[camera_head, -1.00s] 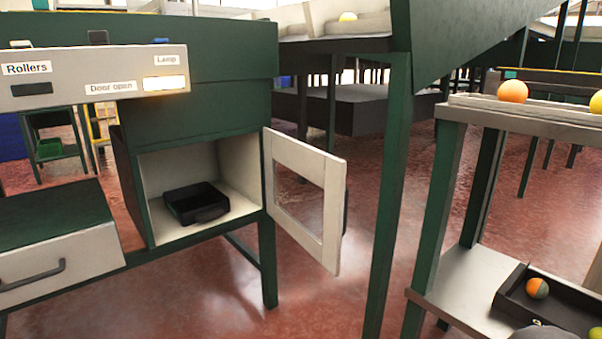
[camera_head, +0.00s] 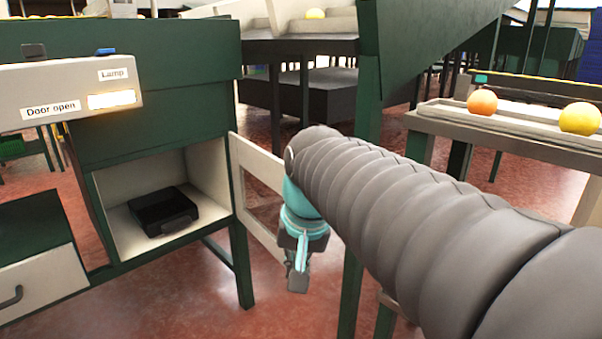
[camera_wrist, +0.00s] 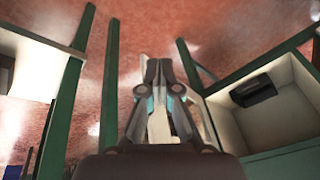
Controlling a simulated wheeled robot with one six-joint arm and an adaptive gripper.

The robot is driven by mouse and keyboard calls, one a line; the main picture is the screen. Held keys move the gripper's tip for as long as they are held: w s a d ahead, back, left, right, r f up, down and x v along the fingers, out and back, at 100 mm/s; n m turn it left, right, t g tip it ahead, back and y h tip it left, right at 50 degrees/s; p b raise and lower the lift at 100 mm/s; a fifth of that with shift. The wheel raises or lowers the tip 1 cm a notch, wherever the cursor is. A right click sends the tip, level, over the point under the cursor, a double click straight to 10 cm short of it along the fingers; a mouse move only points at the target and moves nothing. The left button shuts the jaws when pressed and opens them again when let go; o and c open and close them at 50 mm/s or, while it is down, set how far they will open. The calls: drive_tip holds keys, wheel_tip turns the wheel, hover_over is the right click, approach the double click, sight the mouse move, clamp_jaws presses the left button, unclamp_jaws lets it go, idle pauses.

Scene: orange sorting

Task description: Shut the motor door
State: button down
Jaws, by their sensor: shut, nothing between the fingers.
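The motor door (camera_head: 257,165), a white frame with a window opening, stands open at the right side of the white-lined compartment (camera_head: 119,222) in the head view. My arm hides much of its right part. My gripper (camera_head: 298,283) is shut and empty, pointing down just in front of the door's free side. I cannot tell whether it touches the door. In the wrist view my gripper (camera_wrist: 161,65) is centred, with part of the white door (camera_wrist: 205,122) behind and right of it. The lit "Door open" lamp (camera_head: 111,100) shows on the panel.
A black tray (camera_head: 160,212) sits inside the compartment. A green post (camera_head: 352,270) stands right of the door. A rack shelf (camera_head: 505,137) with oranges is at right. A drawer (camera_head: 40,280) is at lower left. Red floor (camera_head: 190,300) is open in front.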

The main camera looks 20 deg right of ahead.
drive_tip(key=w+d+r+m+g+y+p, duration=0.35)
drive_tip(key=w+d+r+m+p, duration=0.55)
drive_tip(key=w+d+r, duration=0.55)
drive_tip(key=w+a+f+m+b, duration=0.1)
drive_tip(key=a+f+b, duration=0.1)
drive_tip(key=f, duration=0.8)
drive_tip(key=shift+w+a+f+h, duration=0.15)
drive_tip(key=shift+a+f+h, duration=0.25)
drive_tip(key=shift+a, duration=0.45)
drive_tip(key=shift+g, duration=0.25)
